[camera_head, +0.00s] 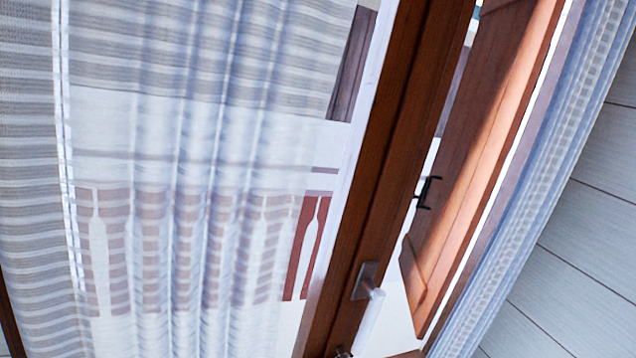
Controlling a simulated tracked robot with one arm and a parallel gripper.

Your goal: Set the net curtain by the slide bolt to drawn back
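A sheer white net curtain (150,130) with horizontal stripes hangs in soft folds across the window at left and middle. Its right edge ends short of the brown wooden window frame (385,130). A second net curtain (545,170) is gathered into a narrow bunch at the right, beside the wall. A small black metal fitting (427,192) sits on the wooden shutter (480,140); it may be the slide bolt, but I cannot tell for sure. My gripper is not in view.
A light plank wall (580,250) fills the right side. A railing with reddish panels (305,250) shows outside, partly through the curtain. The view is tilted.

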